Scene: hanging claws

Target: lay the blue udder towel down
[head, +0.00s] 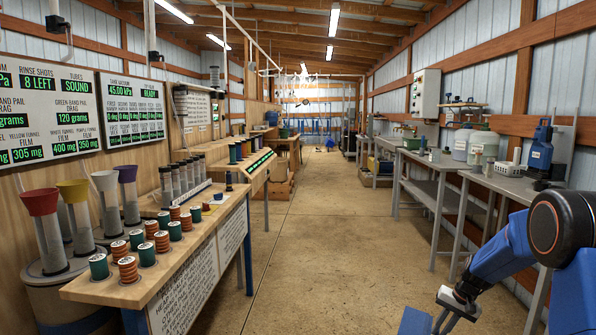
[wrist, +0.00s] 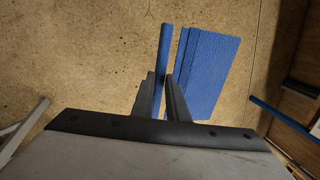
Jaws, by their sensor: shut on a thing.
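The blue udder towel (wrist: 208,72) hangs from my gripper (wrist: 160,80) in the wrist view. One narrow blue strip of it shows between the fingers, and a wider folded-looking panel spreads to the right of them. The fingers are shut on the towel, with bare floor visible below it. In the head view, my gripper (head: 447,318) is at the bottom edge, right of centre, and a corner of the towel (head: 415,322) shows at its left. The rest of the towel is cut off by the frame there.
A workbench (head: 205,238) with spools and tubes stands along the left. Grey metal tables (head: 440,168) with jugs and boxes line the right wall. The concrete aisle (head: 315,225) between them is clear. A blue bar (wrist: 283,118) shows at the right of the wrist view.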

